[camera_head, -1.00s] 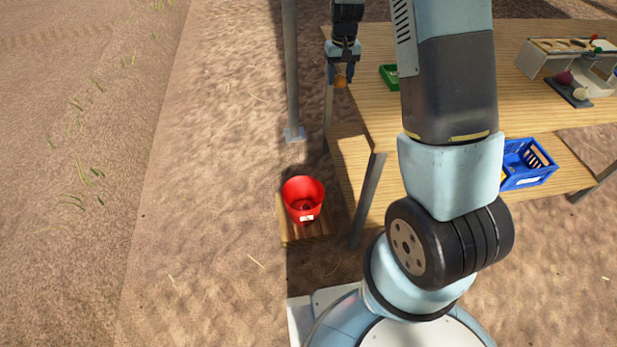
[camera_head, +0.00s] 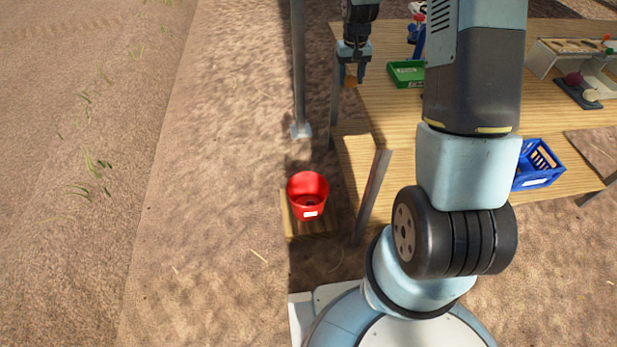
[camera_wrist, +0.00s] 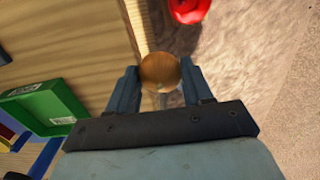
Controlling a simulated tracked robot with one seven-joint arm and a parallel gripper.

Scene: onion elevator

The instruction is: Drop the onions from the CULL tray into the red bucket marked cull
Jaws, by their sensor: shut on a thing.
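My gripper (camera_head: 350,76) is shut on a brown-orange onion (camera_wrist: 160,72), held between its two fingers near the left edge of the table. In the wrist view the onion sits between the fingertips. The red bucket (camera_head: 307,190) stands low on the left, with a white label on its front; the label's text is too small to read. A dark thing lies inside the bucket. The bucket also shows at the top of the wrist view (camera_wrist: 190,8), apart from the onion. A green tray (camera_head: 406,73) with a white label is on the table; its inside looks empty in the wrist view.
The bucket stands on a wooden platform (camera_head: 308,229). A metal post (camera_head: 299,70) rises behind it. The wooden table (camera_head: 460,105) has a lower shelf with a blue crate (camera_head: 538,166). Bare soil is open on the left.

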